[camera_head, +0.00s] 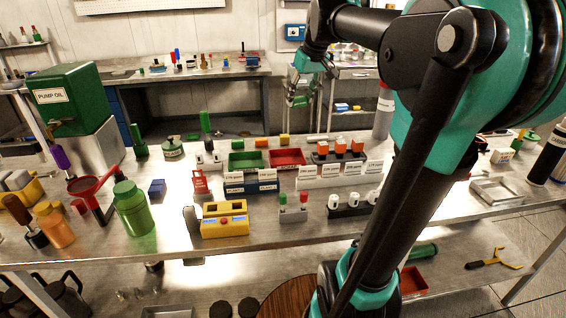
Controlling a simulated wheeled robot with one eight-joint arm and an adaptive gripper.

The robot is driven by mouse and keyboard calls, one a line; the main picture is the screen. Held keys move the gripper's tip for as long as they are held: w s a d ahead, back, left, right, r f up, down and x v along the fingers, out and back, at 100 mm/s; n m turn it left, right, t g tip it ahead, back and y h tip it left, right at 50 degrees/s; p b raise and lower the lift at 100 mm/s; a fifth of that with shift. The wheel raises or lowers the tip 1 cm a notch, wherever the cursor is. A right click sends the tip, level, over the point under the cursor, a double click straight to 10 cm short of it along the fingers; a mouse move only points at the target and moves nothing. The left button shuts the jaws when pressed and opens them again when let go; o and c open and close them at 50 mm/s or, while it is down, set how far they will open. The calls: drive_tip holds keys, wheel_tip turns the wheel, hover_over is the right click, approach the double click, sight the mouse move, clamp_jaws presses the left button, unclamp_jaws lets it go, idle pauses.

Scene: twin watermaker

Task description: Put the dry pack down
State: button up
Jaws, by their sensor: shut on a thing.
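My gripper (299,98) hangs from my arm at the upper middle, beyond the far edge of the front bench and left of the metal cart. It is small in this view and looks shut, pointing downward. The thing between its fingers, taken to be the dry pack, is too small and too hidden to make out clearly. The gripper is apart from the front bench (340,222). No other item can be told as a dry pack here.
The front bench holds a yellow block (224,229), a green bin (245,160), a red bin (287,157), a black rack with orange-topped items (338,158) and a green jar (133,210). A metal tray (497,192) lies right. A cart (352,72) and back bench (190,73) stand behind.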

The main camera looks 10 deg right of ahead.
drive_tip(key=w+a+f, duration=0.2)
drive_tip(key=w+f, duration=0.2)
drive_tip(key=w, duration=0.2)
drive_tip(key=shift+n, duration=0.3)
drive_tip(key=f, duration=1.5)
drive_tip(key=shift+a+f, duration=0.2)
drive_tip(key=shift+f, duration=2.4)
drive_tip(key=shift+f, duration=0.1)
drive_tip(key=o, duration=1.1)
drive_tip(key=shift+o, duration=0.2)
drive_tip(key=v, duration=1.2)
drive_tip(key=shift+w+d, duration=0.1)
